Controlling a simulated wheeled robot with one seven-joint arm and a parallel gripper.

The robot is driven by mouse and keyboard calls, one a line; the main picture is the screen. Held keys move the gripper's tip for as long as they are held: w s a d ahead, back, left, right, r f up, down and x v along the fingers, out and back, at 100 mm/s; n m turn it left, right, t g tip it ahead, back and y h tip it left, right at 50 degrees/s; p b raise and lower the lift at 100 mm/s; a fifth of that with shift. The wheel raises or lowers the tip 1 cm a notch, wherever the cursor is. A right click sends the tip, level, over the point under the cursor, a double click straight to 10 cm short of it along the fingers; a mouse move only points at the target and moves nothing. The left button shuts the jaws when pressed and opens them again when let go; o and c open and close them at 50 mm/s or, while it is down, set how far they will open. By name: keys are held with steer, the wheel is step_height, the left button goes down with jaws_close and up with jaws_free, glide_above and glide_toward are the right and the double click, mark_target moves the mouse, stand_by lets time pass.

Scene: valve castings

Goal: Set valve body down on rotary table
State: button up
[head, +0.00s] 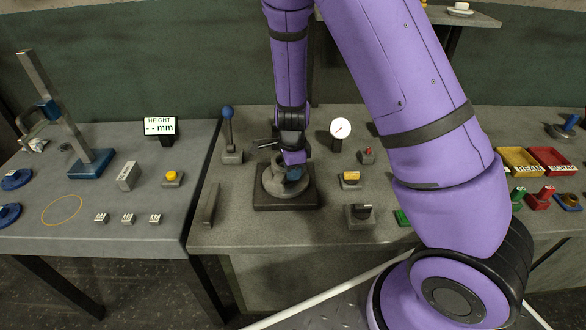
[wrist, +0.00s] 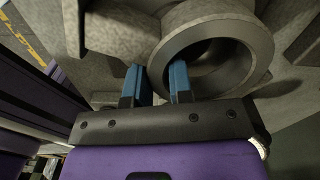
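The valve body (wrist: 262,45) is a grey casting with a round open bore, large in the wrist view. My gripper (wrist: 158,84) has blue fingertips on either side of the near left wall of the bore's rim, one outside and one at the opening. It looks shut on that wall. In the head view my gripper (head: 292,174) points down over the rotary table (head: 285,204), a dark square base with a round grey top. The casting is small there and partly hidden by my gripper; whether it touches the table top I cannot tell.
A blue-knobbed lever (head: 230,135) stands left of the rotary table, and a dial gauge (head: 340,130) stands behind right. A yellow switch box (head: 350,178) and a black-knobbed box (head: 360,212) sit to its right. A grey bar (head: 210,204) lies to its left.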

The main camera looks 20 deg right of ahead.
steer(key=o, duration=0.3)
steer(key=shift+o, duration=0.2)
steer(key=shift+r, duration=0.1)
step_height(320, 180, up, 12)
steer(key=shift+r, duration=0.15)
steer(key=s+d+r+n+t+y, duration=0.1)
steer(key=s+r+n, duration=0.4)
steer(key=r, duration=0.3)
steer(key=s+d+r+n+t+y, duration=0.1)
steer(key=s+d+r+n, duration=0.1)
steer(key=s+r+n, duration=0.55)
steer(key=s+d+r+n+t+h, duration=0.1)
steer(key=s+r+n+t+h, duration=0.1)
steer(key=s+r+n, duration=0.5)
steer(key=shift+s+d+r+t, duration=0.4)
steer(key=shift+s+r+t, duration=0.3)
steer(key=shift+s, duration=2)
steer(key=shift+n, duration=0.25)
